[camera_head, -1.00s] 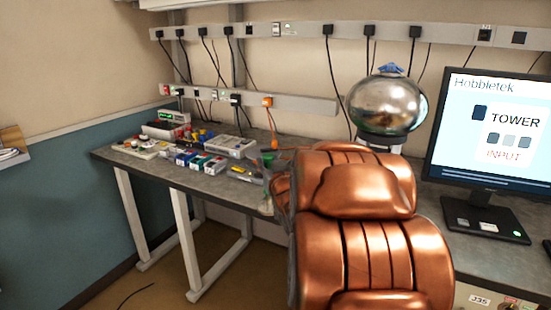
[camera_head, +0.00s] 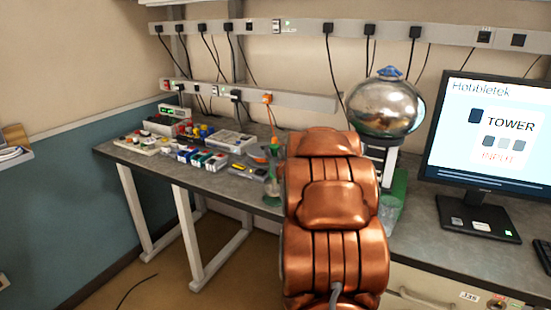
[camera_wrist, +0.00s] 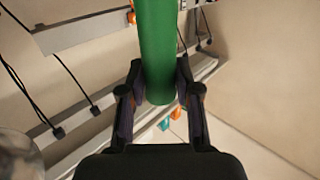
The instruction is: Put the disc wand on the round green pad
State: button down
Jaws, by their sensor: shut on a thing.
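In the wrist view, a smooth green cylinder (camera_wrist: 158,40), which looks like the handle of the disc wand, stands between the fingers of my gripper (camera_wrist: 159,92). The two dark fingers press on it from both sides. Its near end is rounded, and its other end runs out of the top of the picture, so no disc shows. In the head view my copper-coloured arm hides the gripper and most or all of the wand. I cannot make out the round green pad in either view.
A grey workbench (camera_head: 137,158) runs along the wall with several coloured boxes and tools on its left part. A shiny metal dome (camera_head: 383,105) stands behind my arm on the bench. A monitor (camera_head: 487,140) stands at the right. The bench front before the monitor is fairly clear.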

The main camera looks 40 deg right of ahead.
jog(key=shift+w+d, duration=0.45)
jog(key=shift+d, duration=0.15)
jog(key=shift+w+d+f+p, duration=0.1)
jog(key=shift+f+p, duration=0.1)
jog(key=shift+p, duration=0.15)
jog(key=shift+f+p, duration=0.45)
jog(key=shift+f, duration=1.15)
jog(key=shift+f, duration=0.2)
jog(key=c, duration=0.8)
grip_release()
